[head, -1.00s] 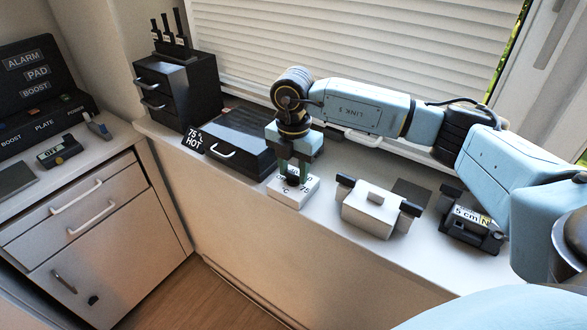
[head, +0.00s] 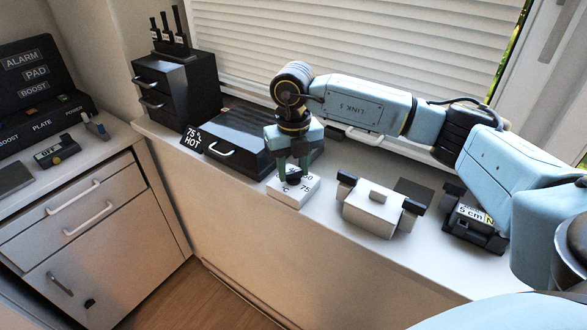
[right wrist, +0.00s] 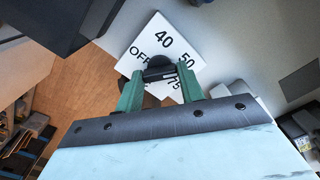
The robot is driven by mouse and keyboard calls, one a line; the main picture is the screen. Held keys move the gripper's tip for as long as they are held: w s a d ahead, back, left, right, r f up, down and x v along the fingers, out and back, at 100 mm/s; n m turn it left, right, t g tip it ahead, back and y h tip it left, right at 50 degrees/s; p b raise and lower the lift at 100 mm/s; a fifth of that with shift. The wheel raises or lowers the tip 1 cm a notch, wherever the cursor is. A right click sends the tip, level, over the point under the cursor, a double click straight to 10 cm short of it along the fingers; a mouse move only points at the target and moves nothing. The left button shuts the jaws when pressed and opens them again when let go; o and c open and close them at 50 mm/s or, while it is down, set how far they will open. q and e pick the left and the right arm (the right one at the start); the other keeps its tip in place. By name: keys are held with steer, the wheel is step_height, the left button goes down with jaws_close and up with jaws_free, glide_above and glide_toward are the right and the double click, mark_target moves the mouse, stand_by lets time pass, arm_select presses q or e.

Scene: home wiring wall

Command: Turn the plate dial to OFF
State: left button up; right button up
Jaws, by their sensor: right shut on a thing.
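The plate dial is a small white box (head: 287,196) on the sill, marked OFF, 40, 50 and 75. Its black knob (right wrist: 160,62) shows in the right wrist view. My right gripper (head: 292,178) points down over the box, and its two green fingers are shut on the knob; it also shows in the right wrist view (right wrist: 158,80). The OFF mark lies by the left finger in that view, 40 and 50 beyond the knob, 75 by the right finger. I cannot tell which mark the knob points at. My left gripper is not in view.
A black box with a white handle (head: 240,138) and a "75 % HOT" sign (head: 193,138) stands left of the dial. The window blind (head: 360,45) is behind.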

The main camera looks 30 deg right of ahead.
steer(key=n+b, duration=0.1)
steer(key=n, duration=0.6)
steer(key=shift+b, duration=0.35)
steer(key=n+b, duration=0.1)
steer(key=n, duration=0.5)
steer(key=shift+n, duration=0.4)
steer(key=shift+n+b, duration=0.45)
steer(key=shift+n, duration=0.45)
steer(key=n, duration=0.2)
steer(key=shift+n+b, duration=0.3)
steer(key=shift+n, duration=0.5)
steer(key=n+b, duration=0.1)
steer(key=n, duration=0.4)
steer(key=shift+r, duration=0.1)
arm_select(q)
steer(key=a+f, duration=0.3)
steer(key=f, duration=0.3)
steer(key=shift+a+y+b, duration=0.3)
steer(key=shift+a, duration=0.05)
arm_select(e)
steer(key=shift+n, duration=1.2)
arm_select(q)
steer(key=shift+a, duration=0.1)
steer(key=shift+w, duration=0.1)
